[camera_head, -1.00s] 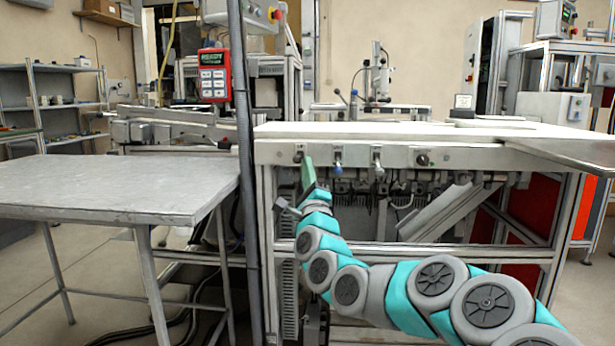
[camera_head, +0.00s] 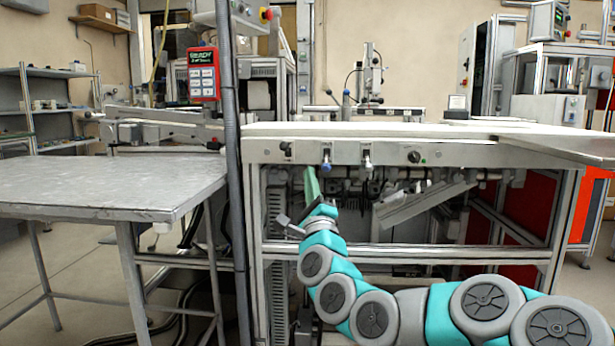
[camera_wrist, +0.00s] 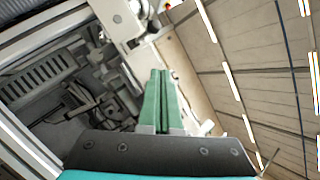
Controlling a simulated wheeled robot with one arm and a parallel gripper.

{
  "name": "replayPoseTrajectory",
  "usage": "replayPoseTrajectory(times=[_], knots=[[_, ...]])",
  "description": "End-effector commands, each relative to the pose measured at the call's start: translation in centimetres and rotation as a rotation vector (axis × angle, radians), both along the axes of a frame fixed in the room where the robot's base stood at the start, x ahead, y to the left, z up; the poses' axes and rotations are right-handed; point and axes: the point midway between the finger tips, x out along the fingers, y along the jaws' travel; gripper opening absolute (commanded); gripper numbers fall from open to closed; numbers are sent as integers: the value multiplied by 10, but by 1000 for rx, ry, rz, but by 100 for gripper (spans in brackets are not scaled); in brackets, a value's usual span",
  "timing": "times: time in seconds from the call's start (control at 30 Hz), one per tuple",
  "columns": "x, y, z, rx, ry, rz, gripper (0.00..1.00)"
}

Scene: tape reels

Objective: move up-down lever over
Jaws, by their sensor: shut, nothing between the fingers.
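The front panel (camera_head: 457,153) of the white-topped bench carries several small controls. I cannot read which is labelled up-down. My gripper (camera_head: 311,172) has green fingers pointing up, just below the panel's lower edge, slightly left of the blue-tipped lever. The fingers are shut together and empty, as the wrist view (camera_wrist: 162,78) also shows. Whether they touch any control cannot be told.
A grey metal table (camera_head: 110,187) stands on the left. A dark upright post (camera_head: 232,190) stands between it and the bench. Under the panel are brackets, cables and a slanted metal channel (camera_head: 425,205). A plate (camera_head: 555,148) juts out at the bench's right end.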

Motion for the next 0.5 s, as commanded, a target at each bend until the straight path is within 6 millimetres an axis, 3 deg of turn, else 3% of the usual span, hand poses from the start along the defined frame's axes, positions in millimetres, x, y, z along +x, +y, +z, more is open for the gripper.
replayPoseTrajectory(times=[0.2, 0.5], knots=[[-30, -4, -6, -2, 3, 4, 0], [-53, -8, -8, 0, 1, 1, 0]])
